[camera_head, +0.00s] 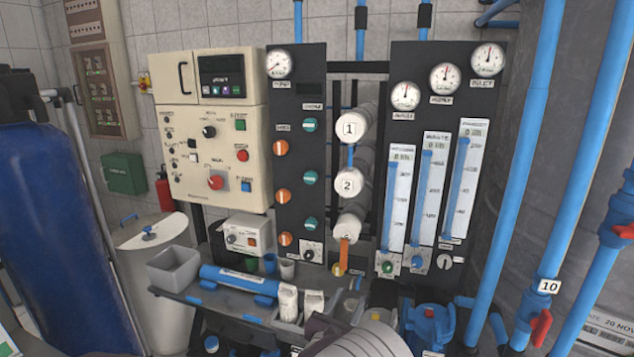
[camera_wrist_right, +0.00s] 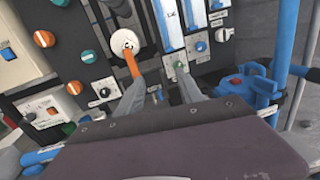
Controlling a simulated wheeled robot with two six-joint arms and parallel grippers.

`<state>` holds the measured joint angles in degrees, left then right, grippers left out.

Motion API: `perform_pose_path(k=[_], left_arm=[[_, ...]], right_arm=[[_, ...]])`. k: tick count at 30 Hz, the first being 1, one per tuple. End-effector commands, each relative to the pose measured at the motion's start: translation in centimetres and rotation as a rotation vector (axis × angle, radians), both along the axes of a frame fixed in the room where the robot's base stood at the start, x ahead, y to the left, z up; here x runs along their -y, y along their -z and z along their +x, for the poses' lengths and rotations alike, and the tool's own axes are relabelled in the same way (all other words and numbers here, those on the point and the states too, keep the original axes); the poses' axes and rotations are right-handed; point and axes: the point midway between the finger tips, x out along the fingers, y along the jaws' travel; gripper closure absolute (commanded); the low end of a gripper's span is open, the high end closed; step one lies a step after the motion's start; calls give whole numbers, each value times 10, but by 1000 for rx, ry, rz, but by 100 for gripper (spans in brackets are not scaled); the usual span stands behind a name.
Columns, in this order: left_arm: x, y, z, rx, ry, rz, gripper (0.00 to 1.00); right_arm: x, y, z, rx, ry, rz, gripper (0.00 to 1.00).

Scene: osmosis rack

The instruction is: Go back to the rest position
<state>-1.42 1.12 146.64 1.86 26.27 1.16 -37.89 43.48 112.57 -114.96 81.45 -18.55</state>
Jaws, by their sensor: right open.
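My right gripper (camera_head: 348,302) is low in the middle of the head view, over the bench in front of the rack, with the wrist mostly cut off by the bottom edge. In the right wrist view its two grey fingers (camera_wrist_right: 158,92) stand apart with nothing between them. Beyond the fingers are the lowest white membrane housing (camera_wrist_right: 124,42) with an orange part (camera_wrist_right: 132,68) hanging from it, and a green knob (camera_wrist_right: 180,65). I see no contact with them. My left gripper is not in view.
The rack's dark panels carry gauges, knobs and flow meters (camera_head: 433,190). The grey bench (camera_head: 235,308) holds a blue cylinder (camera_head: 240,280), a grey bin (camera_head: 174,267) and small white containers (camera_head: 288,302). A blue pump (camera_head: 430,325) and blue pipes (camera_head: 520,170) stand close on the right.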

Motion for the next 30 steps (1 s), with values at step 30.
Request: perform_pose_path(k=[30], left_arm=[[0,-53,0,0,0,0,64]], right_arm=[[106,75,-285,373,1853,2035,56]])
